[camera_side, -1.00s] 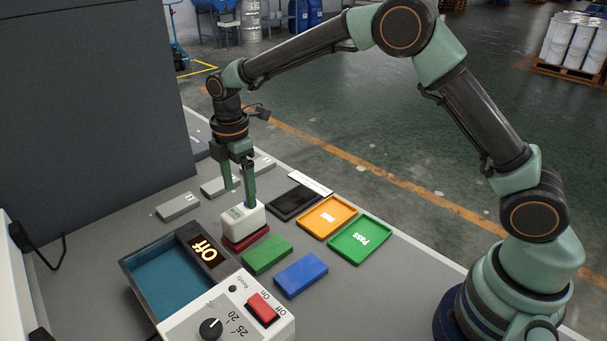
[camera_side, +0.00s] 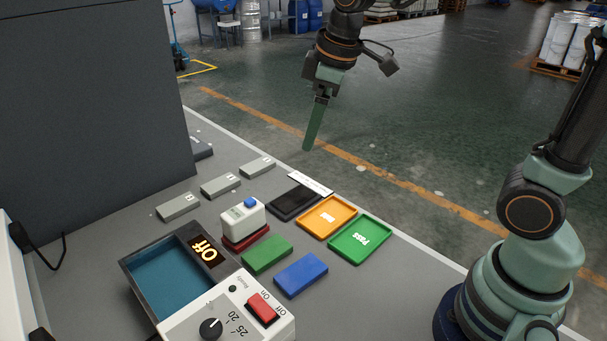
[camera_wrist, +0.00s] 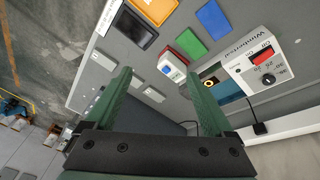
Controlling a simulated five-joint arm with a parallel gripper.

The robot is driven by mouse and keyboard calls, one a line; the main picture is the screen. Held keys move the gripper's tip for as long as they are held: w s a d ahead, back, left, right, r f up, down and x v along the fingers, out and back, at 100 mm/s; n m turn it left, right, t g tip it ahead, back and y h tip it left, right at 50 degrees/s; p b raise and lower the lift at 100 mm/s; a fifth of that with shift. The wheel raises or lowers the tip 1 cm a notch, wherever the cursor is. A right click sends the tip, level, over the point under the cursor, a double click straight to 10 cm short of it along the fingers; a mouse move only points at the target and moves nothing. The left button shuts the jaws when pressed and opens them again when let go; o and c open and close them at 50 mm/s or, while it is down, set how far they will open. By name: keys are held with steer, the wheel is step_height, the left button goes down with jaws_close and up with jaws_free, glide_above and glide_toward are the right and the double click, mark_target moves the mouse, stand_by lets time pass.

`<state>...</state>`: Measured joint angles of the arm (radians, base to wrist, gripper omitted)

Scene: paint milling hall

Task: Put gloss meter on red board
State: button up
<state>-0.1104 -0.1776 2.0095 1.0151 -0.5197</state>
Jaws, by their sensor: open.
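The gloss meter (camera_side: 243,220) is a small white block with a blue button on top. It rests upright on the red board (camera_side: 246,240), whose red edge shows beneath it. In the wrist view the gloss meter (camera_wrist: 172,68) overlaps the red board (camera_wrist: 180,56). My gripper (camera_side: 314,140) is high above and behind the bench, well apart from the meter, with only one finger clear in the side view. In the wrist view my gripper (camera_wrist: 122,98) has its two green fingers wide apart with nothing between them.
A green board (camera_side: 267,254) and a blue board (camera_side: 301,274) lie in front of the red one. An orange tray (camera_side: 327,217), a green PASS tray (camera_side: 360,240) and a black plate (camera_side: 293,201) lie to the right. A bath (camera_side: 165,277) reading "Off" stands front left.

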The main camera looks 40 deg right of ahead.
steer(key=s+d+f+m+t, duration=0.1)
steer(key=s+d+m+t, duration=0.1)
steer(key=s+d+m, duration=0.2)
steer(key=shift+s+f+m, duration=0.15)
steer(key=shift+s+m, duration=1.45)
steer(key=shift+s, duration=0.95)
